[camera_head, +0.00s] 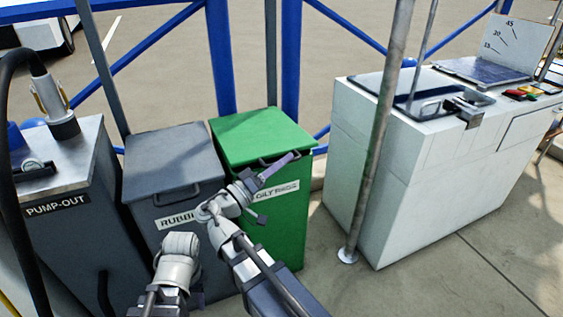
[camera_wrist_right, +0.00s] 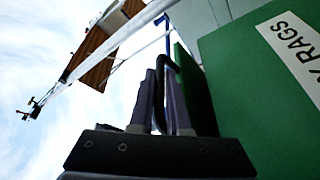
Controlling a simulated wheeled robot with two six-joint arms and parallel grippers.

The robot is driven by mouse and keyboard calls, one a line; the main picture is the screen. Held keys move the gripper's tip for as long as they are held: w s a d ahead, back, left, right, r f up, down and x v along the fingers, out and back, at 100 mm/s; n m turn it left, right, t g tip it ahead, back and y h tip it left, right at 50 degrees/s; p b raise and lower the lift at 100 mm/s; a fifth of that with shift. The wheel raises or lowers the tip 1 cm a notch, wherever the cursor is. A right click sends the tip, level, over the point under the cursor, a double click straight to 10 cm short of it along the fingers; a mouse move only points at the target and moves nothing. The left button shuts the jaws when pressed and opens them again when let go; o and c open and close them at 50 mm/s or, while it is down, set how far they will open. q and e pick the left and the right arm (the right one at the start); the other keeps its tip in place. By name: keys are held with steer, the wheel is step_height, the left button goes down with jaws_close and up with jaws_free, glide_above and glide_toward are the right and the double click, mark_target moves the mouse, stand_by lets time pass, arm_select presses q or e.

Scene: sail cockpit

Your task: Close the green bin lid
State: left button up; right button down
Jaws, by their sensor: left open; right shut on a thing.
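The green bin (camera_head: 288,222) stands at centre in the head view, labelled for oily rags. Its green lid (camera_head: 258,130) lies over the top, flat or nearly flat; I cannot tell if a small gap remains. My right gripper (camera_head: 278,170) is at the lid's front edge. In the right wrist view the fingers (camera_wrist_right: 165,95) are shut on the dark lid handle (camera_wrist_right: 163,70), beside the bin front (camera_wrist_right: 270,110). My left gripper (camera_head: 178,265) is low in front of the grey bin, apart from the green one; it is open, its fingers hard to make out.
A grey rubbish bin (camera_head: 172,160) with its lid down stands directly left of the green bin. A pump-out cabinet (camera_head: 60,170) is farther left. A metal pole (camera_head: 378,140) and a white cabinet (camera_head: 420,170) stand to the right. Blue railings run behind.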

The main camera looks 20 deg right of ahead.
arm_select(q)
steer(key=shift+s+f+b, duration=0.1)
steer(key=shift+f+b, duration=1.2)
steer(key=shift+f, duration=0.45)
arm_select(e)
steer(key=shift+s+f, duration=0.1)
steer(key=shift+f, duration=1.7)
steer(key=c, duration=0.9)
jaws_free()
arm_select(q)
steer(key=shift+a+f, duration=0.1)
